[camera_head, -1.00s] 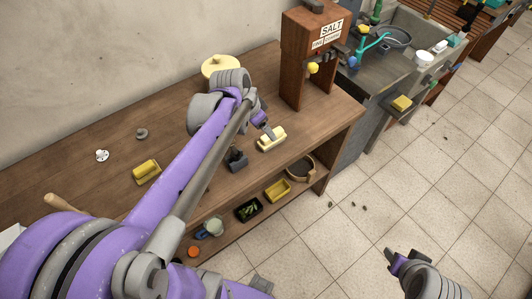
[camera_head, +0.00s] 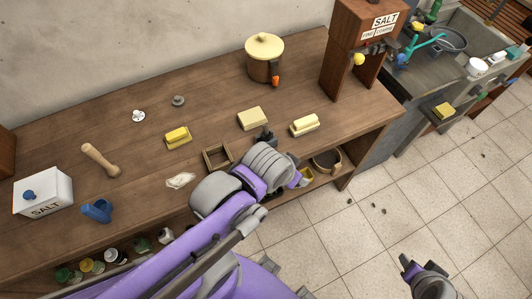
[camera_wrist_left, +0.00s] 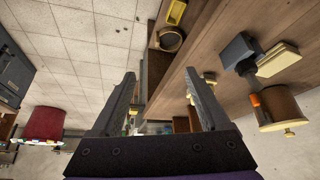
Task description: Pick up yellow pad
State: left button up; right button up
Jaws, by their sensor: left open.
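Several yellow things could be the pad, and I cannot tell which is meant. A bright yellow block (camera_head: 177,135) sits in a yellow holder on the wooden bench. A pale yellow block (camera_head: 252,118) lies right of it, behind a small dark grey block (camera_head: 266,138). Another pale yellow pad (camera_head: 304,123) sits on a tray near the front edge. A yellow sponge-like pad (camera_head: 444,110) lies by the sink. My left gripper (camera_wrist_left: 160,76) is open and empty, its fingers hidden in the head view. My right gripper (camera_head: 409,266) hangs over the floor; its jaws are unclear.
The wooden bench (camera_head: 80,215) also holds a lidded pot (camera_head: 264,62), a wooden frame (camera_head: 217,157), a wooden pestle (camera_head: 100,160) and a salt box (camera_head: 43,193). A tall wooden salt stand (camera_head: 362,45) is at the right end. Bottles and a round tub (camera_head: 327,162) fill the lower shelf.

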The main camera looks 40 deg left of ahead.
aim_at(177, 138)
jog(key=u, duration=2.5)
jog(key=i+z, duration=0.1)
jog(key=z, duration=0.3)
jog(key=i+z, duration=0.15)
jog(key=z, duration=0.25)
jog(key=i+z, duration=0.1)
jog(key=z, duration=0.3)
